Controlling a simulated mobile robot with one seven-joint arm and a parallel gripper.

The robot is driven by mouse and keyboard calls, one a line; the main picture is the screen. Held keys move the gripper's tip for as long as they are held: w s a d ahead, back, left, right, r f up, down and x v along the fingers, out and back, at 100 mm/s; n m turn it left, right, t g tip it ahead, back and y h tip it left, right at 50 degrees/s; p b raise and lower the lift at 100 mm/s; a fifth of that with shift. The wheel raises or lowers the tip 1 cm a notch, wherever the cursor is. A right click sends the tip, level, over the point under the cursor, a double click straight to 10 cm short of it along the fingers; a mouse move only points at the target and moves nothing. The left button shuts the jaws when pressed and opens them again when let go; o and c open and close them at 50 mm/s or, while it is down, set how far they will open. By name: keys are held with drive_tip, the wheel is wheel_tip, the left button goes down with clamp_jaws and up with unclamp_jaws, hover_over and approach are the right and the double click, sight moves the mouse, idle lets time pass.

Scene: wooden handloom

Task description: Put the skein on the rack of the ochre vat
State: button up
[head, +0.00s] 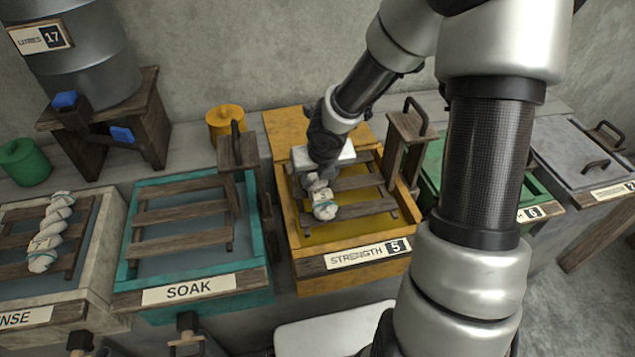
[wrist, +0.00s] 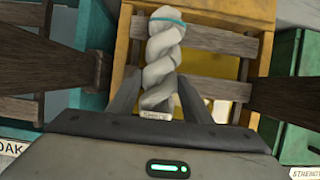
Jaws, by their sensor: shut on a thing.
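A white twisted skein (head: 322,203) with a teal tie is at the ochre vat (head: 302,290), over the left part of its wooden rack (head: 356,208). My gripper (head: 315,180) is above the rack, shut on the skein. In the wrist view the skein (wrist: 163,52) stands out between the two dark fingers, with a small tag at its near end. The rack slats (wrist: 215,40) show behind it. I cannot tell whether the skein touches the slats. Ochre liquid shows under the rack.
The teal SOAK vat (head: 190,285) with an empty rack is to the left. A second white skein (head: 50,232) lies on the rack of the vat at far left. A wooden post (head: 400,150) stands at the ochre vat's right, a green vat beyond it.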

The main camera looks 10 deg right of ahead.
drive_tip(key=shift+f, duration=0.15)
drive_tip(key=o, duration=1.2)
drive_tip(key=shift+c, duration=0.2)
drive_tip(key=shift+r, duration=0.5)
drive_tip(key=p+v, duration=0.8)
drive_tip(key=v, duration=0.3)
drive_tip(key=shift+s+r, duration=0.2)
drive_tip(key=shift+s, duration=0.05)
